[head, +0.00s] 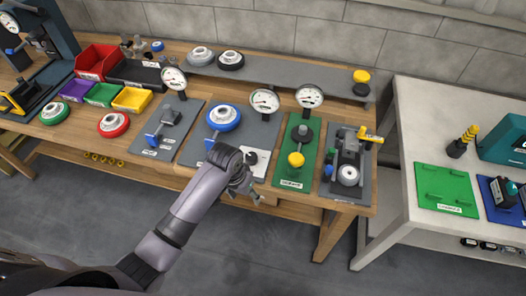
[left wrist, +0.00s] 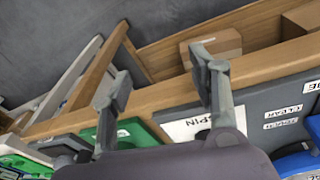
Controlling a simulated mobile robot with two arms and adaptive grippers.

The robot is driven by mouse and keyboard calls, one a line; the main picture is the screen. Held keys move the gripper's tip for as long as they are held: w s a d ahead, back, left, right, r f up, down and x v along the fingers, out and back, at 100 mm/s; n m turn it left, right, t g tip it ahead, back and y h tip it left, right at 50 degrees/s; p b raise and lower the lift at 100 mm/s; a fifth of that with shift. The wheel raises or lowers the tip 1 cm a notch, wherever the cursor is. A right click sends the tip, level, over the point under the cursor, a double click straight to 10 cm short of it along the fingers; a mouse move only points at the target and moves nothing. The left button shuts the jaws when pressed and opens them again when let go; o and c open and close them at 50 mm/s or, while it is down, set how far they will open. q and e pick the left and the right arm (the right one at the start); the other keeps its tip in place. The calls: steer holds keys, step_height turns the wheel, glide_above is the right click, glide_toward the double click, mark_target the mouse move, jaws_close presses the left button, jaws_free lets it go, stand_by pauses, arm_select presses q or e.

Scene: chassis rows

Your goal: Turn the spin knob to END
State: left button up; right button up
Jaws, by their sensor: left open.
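The blue ring knob (head: 222,117), with a pale centre, sits on a grey plate (head: 262,132) in the middle of the wooden bench. A white label on that plate reads SPIN in the left wrist view (left wrist: 190,128). Part of a blue ring (left wrist: 298,165) shows at the lower right there. My left gripper (head: 256,196) is over the bench's front edge, in front of the plate and apart from the knob. Its fingers (left wrist: 160,75) are spread, with nothing between them. My arm covers part of the plate. The knob's setting and an END mark cannot be read. My right gripper is out of view.
A green plate with a yellow knob (head: 296,159) and a dark plate with a clamp device (head: 348,175) stand to the right. A blue-handled lever (head: 153,139) stands to the left. Gauges (head: 264,101) stand behind. A cardboard box (left wrist: 212,45) lies on a lower shelf.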

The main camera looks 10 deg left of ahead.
arm_select(q)
steer(key=w+r, duration=0.1)
steer(key=r, duration=0.1)
steer(key=w+d+r, duration=0.1)
steer(key=w+r, duration=0.2)
steer(key=shift+w+d+r, duration=0.25)
steer(key=shift+d+r, duration=0.1)
steer(key=shift+r, duration=0.05)
steer(key=w+a+r, duration=0.2)
steer(key=w+r, duration=0.3)
steer(key=r, duration=0.1)
steer(key=g+y, duration=0.1)
glide_toward(252, 155)
step_height(252, 155, down, 8)
steer(key=shift+w+d+r+p, duration=0.15)
steer(key=shift+p, duration=0.95)
steer(key=shift+f, duration=0.75)
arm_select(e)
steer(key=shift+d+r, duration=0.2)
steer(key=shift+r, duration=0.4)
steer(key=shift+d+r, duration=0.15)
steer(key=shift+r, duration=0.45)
arm_select(q)
steer(key=c, duration=1.2)
steer(key=shift+o, duration=0.2)
